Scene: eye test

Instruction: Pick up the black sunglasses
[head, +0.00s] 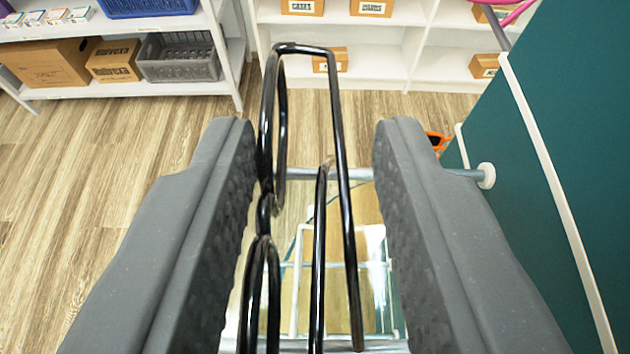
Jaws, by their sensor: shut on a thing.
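The black sunglasses (343,180) stand on edge between the two grey fingers of my gripper (308,140). Their glossy rims lie along the left finger's inner face, with the bridge about halfway down the view. Their thin arms stretch to the right, across the space between the fingers. My gripper is shut on the sunglasses, with the fingers held apart by their width. The lower end of the sunglasses is cut off by the bottom of the view.
A metal rail with a white end knob (486,176) and a glassy, wire-framed surface (375,245) lie below. A teal panel (575,150) stands close on the right. White shelves with cardboard boxes (45,62) and a grey crate (180,68) are behind. Wooden floor on the left is clear.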

